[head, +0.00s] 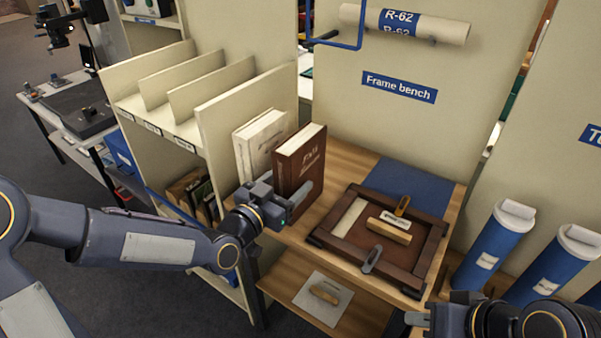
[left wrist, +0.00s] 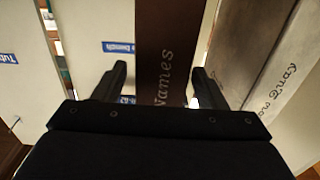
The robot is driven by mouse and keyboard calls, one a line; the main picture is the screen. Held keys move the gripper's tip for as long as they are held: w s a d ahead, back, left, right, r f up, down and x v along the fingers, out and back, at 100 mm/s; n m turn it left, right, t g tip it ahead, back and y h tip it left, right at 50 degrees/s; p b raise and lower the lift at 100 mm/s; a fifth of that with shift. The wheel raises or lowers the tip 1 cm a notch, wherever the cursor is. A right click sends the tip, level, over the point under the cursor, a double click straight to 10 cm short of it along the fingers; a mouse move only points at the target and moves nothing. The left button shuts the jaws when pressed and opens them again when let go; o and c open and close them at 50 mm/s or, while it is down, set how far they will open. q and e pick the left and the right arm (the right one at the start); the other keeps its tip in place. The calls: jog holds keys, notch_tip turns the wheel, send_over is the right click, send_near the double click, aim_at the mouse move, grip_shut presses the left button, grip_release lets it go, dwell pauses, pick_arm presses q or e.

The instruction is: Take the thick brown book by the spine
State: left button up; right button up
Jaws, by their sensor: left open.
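The thick brown book (head: 303,160) stands upright on the wooden bench, beside a cream book (head: 259,142) to its left. My left gripper (head: 287,190) is open at the lower part of the brown book, one finger along its right-hand cover; the other finger is mostly hidden. In the left wrist view the brown spine (left wrist: 163,45), lettered "Names", lies between the two open fingers (left wrist: 160,82), with a gap visible on each side. Whether either finger touches cannot be told. My right gripper (head: 418,319) is at the bottom edge, partly cut off.
A brown frame (head: 330,222) with small tools lies on the bench (head: 345,158) right of the books. Cream dividers (head: 205,85) stand to the left. Blue tubes (head: 490,245) stand at the right. A lower shelf (head: 365,315) holds a pale sheet with a wooden-handled item.

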pick_arm(q)
jog(key=x, duration=0.2)
jog(key=shift+w+d, duration=0.15)
jog(key=shift+w, duration=0.1)
grip_shut()
jog(key=shift+r, duration=0.25)
